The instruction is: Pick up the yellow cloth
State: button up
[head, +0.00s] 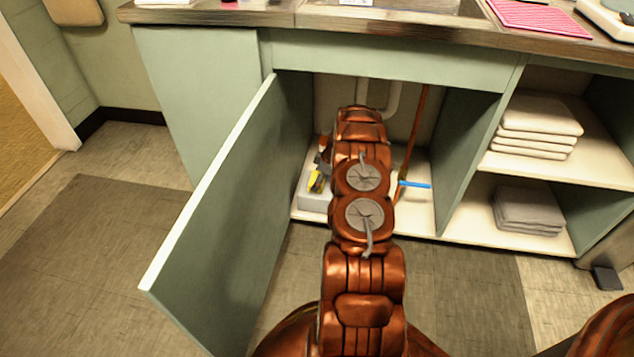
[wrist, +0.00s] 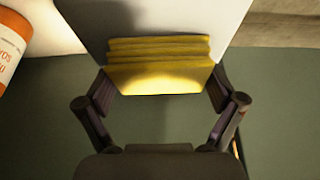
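The yellow cloth (wrist: 160,70) is folded in layers and shows in the upper middle of the wrist view, against a pale grey surface. In the head view only a small yellow part of it (head: 316,181) shows beside my arm, at a grey-white container (head: 313,201) inside the open cabinet. My gripper (wrist: 161,92) is open, with one finger near each side edge of the cloth. I cannot tell whether the fingers touch it. In the head view my arm hides most of the gripper.
An open green cabinet door (head: 220,200) stands left of my arm. An orange and white bottle (wrist: 10,52) is at the wrist view's left edge. A blue item (head: 415,184) and a reddish stick (head: 412,130) are right of my arm. Folded towels (head: 540,125) lie on the right shelves.

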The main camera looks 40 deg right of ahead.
aim_at(314, 180)
jog(key=shift+c, duration=1.4)
jog(key=shift+r, duration=0.1)
jog(key=shift+r, duration=0.3)
jog(key=shift+s+a+r+p, duration=0.1)
jog(key=shift+s+r+p, duration=0.15)
jog(key=shift+r, duration=0.25)
jog(key=shift+s+a+r+p, duration=0.15)
jog(key=shift+r+p, duration=0.15)
jog(key=shift+r, duration=0.15)
jog(key=shift+s+r+p, duration=0.2)
jog(key=shift+r+p, duration=0.1)
jog(key=shift+r, duration=0.2)
jog(key=s+a, duration=0.2)
jog(key=s, duration=0.2)
jog(key=s+a+r+p, duration=0.1)
jog(key=s+a, duration=0.1)
jog(key=s, duration=0.3)
jog(key=s+a+p, duration=0.1)
jog(key=s+a, duration=0.1)
jog(key=s, duration=0.2)
jog(key=shift+s+a+r, duration=0.15)
jog(key=shift+a, duration=0.15)
